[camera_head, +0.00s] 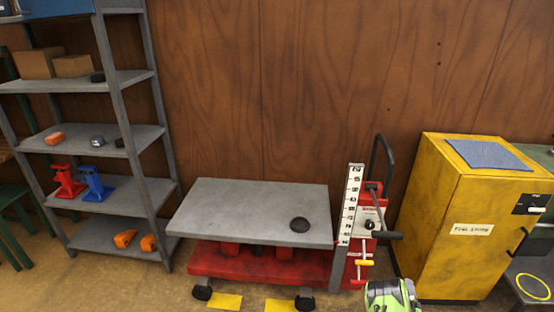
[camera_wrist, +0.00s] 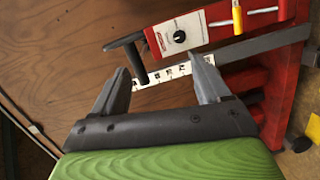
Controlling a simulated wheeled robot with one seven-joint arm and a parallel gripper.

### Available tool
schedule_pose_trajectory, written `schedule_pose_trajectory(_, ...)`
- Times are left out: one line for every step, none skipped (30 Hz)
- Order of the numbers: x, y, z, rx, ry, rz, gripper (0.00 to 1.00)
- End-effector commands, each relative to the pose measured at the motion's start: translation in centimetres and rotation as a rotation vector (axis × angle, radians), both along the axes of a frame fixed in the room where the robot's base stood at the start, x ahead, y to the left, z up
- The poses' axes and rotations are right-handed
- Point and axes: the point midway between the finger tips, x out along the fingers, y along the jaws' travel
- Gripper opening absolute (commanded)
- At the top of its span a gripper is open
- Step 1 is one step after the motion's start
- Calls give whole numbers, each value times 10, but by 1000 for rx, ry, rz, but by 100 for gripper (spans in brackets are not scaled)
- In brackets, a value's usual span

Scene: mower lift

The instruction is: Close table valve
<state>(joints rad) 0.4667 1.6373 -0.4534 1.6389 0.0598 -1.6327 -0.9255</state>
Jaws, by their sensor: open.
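The red lift table (camera_head: 255,262) has a grey top (camera_head: 245,205) and stands on casters. At its right end is a control post with a white panel (camera_head: 367,219) bearing a black knob. The panel and knob (camera_wrist: 180,37) also show in the wrist view. A black lever (camera_head: 388,235) juts out beside the panel, and a yellow handle (camera_head: 365,262) sits below it. In the wrist view the yellow handle (camera_wrist: 237,17) is at the top right. My gripper (camera_wrist: 158,64) is open and empty, its fingers pointing toward the panel, apparently apart from it. Which part is the valve is not marked.
A white ruler scale (camera_head: 350,205) stands on the post. A yellow cabinet (camera_head: 465,250) is close on the right. A grey shelf (camera_head: 120,140) with jacks stands left. Yellow floor marks (camera_head: 226,301) lie in front.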

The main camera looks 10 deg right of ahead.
Motion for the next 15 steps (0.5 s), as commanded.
schedule_pose_trajectory(12,-3,17,27,-9,-23,76)
schedule_pose_trajectory(18,-5,26,48,-11,-39,76)
schedule_pose_trajectory(26,-8,39,78,-15,-62,76)
schedule_pose_trajectory(32,-9,49,104,-18,-79,76)
schedule_pose_trajectory(39,-9,60,134,-21,-98,76)
schedule_pose_trajectory(48,-9,78,179,-27,-125,76)
schedule_pose_trajectory(54,-8,92,218,-32,-145,76)
schedule_pose_trajectory(61,-4,107,262,-37,-164,76)
schedule_pose_trajectory(68,1,129,326,-43,-192,76)
schedule_pose_trajectory(73,7,145,377,-46,-210,76)
schedule_pose_trajectory(77,14,161,432,-49,-228,76)
schedule_pose_trajectory(80,25,181,502,-49,-248,76)
schedule_pose_trajectory(81,35,197,556,-49,-260,76)
schedule_pose_trajectory(81,45,211,608,-47,-273,76)
schedule_pose_trajectory(80,61,230,680,-41,-284,76)
